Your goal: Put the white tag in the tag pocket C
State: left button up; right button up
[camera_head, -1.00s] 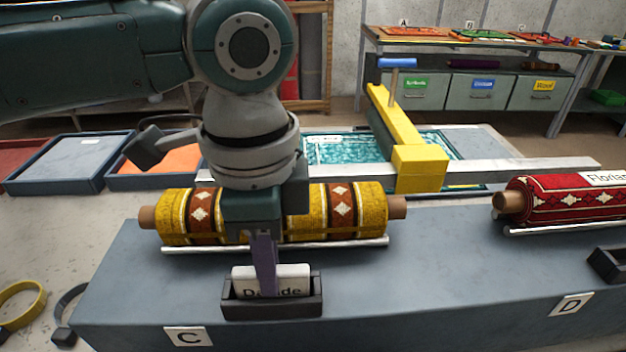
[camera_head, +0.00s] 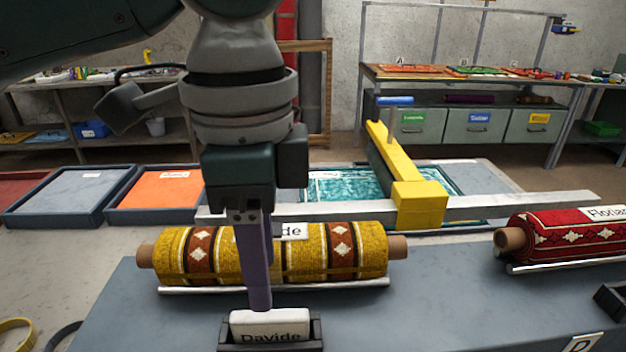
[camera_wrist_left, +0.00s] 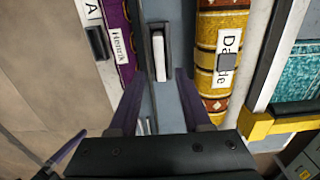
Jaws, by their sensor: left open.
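The white tag (camera_head: 272,326), printed "Davide", stands upright in a dark tag pocket (camera_head: 314,335) in front of the yellow-and-brown rug roll (camera_head: 372,250). In the left wrist view the white tag (camera_wrist_left: 159,58) sits inside the pocket (camera_wrist_left: 148,28), seen from above. My left gripper (camera_head: 258,303) points down just above the tag. Its purple fingers are spread apart in the wrist view (camera_wrist_left: 160,85), with nothing between them. The pocket's letter plate is outside the head view.
A red rug roll (camera_head: 570,235) lies at right, with another dark pocket (camera_head: 612,298) and a plate D (camera_head: 583,345). A yellow clamp-like block (camera_head: 420,205) on a metal bar stands behind the yellow roll. Grey bench top (camera_head: 440,300) is clear between the rolls.

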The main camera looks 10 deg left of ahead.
pick_arm(q)
notch_tip(320, 180, up, 6)
jog(key=s+d+f+n+t+h, duration=0.2)
jog(key=s+d+f+n+h, duration=0.3)
jog(key=s+f, duration=0.4)
jog(key=s+a+f+n+y, duration=0.2)
jog(key=s+a+n, duration=0.1)
jog(key=a, duration=0.3)
jog(key=s+a+f+n+t+y, duration=0.1)
jog(key=s+a+f+n+y, duration=0.1)
jog(key=s+a+n, duration=0.2)
jog(key=a, duration=0.3)
jog(key=shift+s+f+n+t+y, duration=0.2)
jog(key=shift+n+t+y, duration=0.1)
jog(key=shift+n+y, duration=0.1)
jog(key=shift+a, duration=0.1)
notch_tip(320, 180, up, 35)
jog(key=p, duration=3.4)
jog(key=shift+p, duration=0.3)
jog(key=shift+f, duration=0.1)
